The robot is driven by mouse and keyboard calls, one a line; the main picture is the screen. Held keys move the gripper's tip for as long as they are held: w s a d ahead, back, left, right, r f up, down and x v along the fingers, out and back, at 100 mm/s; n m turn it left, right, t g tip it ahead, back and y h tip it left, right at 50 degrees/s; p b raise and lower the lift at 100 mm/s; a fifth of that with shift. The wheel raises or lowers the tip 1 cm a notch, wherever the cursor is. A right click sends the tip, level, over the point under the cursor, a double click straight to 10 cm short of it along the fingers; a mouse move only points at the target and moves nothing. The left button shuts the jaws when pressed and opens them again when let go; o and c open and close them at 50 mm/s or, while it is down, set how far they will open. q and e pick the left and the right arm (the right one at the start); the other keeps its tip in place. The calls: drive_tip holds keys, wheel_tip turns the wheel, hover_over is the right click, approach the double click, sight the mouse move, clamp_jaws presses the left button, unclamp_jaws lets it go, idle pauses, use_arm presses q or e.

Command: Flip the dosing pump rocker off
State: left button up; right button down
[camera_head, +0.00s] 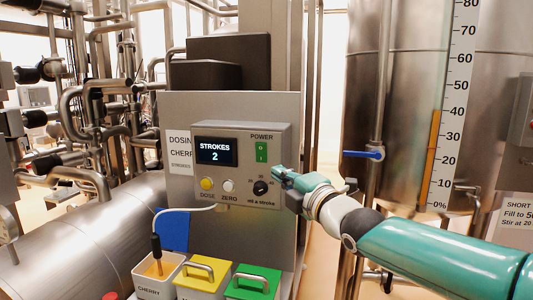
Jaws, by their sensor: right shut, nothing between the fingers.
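The dosing pump's control box (229,176) is mounted on a grey panel in the middle of the head view. Its green power rocker (262,152), marked 1 and 0, is at the box's upper right under the word POWER. The display (216,151) reads STROKES 2. A black dial (261,187) sits below the rocker. My right gripper (279,172) is shut and empty, just right of the dial and lower right of the rocker. I cannot tell whether it touches the box. My left gripper is not in view.
A yellow button (207,184) and a white button (228,185) sit below the display. Below stand an open cherry container (156,283) with a tube, a yellow-lidded bin (203,281) and a green-lidded bin (252,284). A steel tank (395,100) with a blue-handled valve (364,154) stands right.

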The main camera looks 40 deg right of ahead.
drive_tip(key=p, duration=0.4)
approach(256, 148)
drive_tip(key=w+a, duration=0.2)
drive_tip(key=w, duration=0.1)
drive_tip(key=shift+w+d+r+p, duration=0.15)
drive_tip(key=shift+w+d+p, duration=0.5)
drive_tip(key=shift+w, duration=0.1)
drive_tip(key=shift+w+d+r+p, duration=0.1)
drive_tip(key=shift+w+d+p, duration=0.55)
drive_tip(key=shift+w, duration=0.1)
